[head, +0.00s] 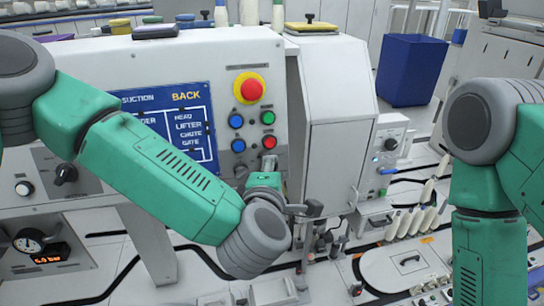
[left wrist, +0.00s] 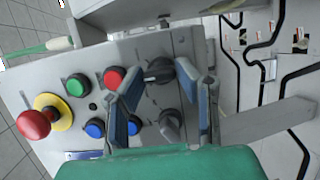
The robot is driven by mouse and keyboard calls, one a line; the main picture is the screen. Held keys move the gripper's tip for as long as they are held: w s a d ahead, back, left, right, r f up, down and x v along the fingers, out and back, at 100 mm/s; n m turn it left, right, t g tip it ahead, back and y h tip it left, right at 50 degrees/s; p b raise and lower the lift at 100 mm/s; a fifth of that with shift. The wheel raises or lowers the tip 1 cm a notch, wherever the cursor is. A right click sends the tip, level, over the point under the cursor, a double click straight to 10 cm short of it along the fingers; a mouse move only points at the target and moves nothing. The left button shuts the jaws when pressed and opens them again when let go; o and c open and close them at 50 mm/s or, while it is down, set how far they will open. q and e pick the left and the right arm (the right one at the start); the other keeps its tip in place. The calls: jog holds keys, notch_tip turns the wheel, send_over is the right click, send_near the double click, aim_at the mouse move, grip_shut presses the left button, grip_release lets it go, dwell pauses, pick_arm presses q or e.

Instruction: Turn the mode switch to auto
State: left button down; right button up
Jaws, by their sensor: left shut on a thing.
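In the left wrist view, a black rotary switch (left wrist: 158,70) sits on the grey control panel in line with the green and red buttons. I take it for the mode switch; its label is not readable. My left gripper (left wrist: 157,82) has one blue-grey finger on each side of it and is shut on it. A second, grey rotary knob (left wrist: 170,127) sits beside it, in line with the blue buttons; it also shows in the head view (head: 239,172). In the head view my left gripper (head: 268,172) covers the switch. My right gripper is out of view.
Green (left wrist: 77,85), red (left wrist: 115,77) and blue (left wrist: 95,128) buttons lie close to the fingers. A red emergency stop (head: 251,90) on a yellow ring sits above them. A white cabinet (head: 335,150) stands right of the panel, and a blue bin (head: 411,70) behind.

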pick_arm(q)
jog(key=shift+s+d+f+m+g+y+p, duration=0.15)
jog(key=shift+m+g+p, duration=0.35)
jog(key=shift+m+p, duration=0.75)
jog(key=shift+w+a+r+m+g+y+p, duration=0.1)
jog(key=shift+m+g+y+p, duration=0.3)
jog(key=shift+m+p, duration=0.75)
jog(key=shift+s+d+f+m+g+y+p, duration=0.1)
jog(key=shift+m+g+p, duration=0.65)
jog(key=shift+m, duration=0.85)
jog(key=c, duration=1.4)
grip_release()
jog(key=shift+o, duration=1)
